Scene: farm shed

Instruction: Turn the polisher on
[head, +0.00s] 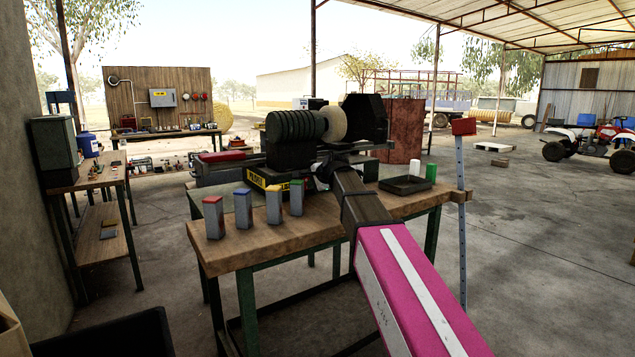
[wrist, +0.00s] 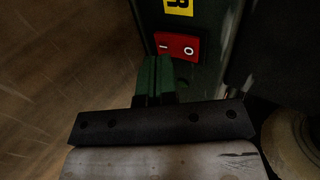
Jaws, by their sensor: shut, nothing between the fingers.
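The polisher (head: 292,126) stands on the wooden workbench in the head view, with a dark ribbed body and a pale buffing wheel (head: 333,123) at its right. In the wrist view its dark green housing carries a red rocker switch (wrist: 177,46), marked I on the left and O on the right, below a yellow label (wrist: 179,7). My gripper (wrist: 155,62) is shut and empty, its dark green fingertips just below the I side of the switch. I cannot tell whether they touch it. In the head view my arm reaches the polisher's front, and the fingertips are hard to make out.
Several grey blocks with coloured tops, including a red-topped one (head: 214,217), stand along the left of the workbench (head: 262,247). A side table (head: 92,176) stands at the left.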

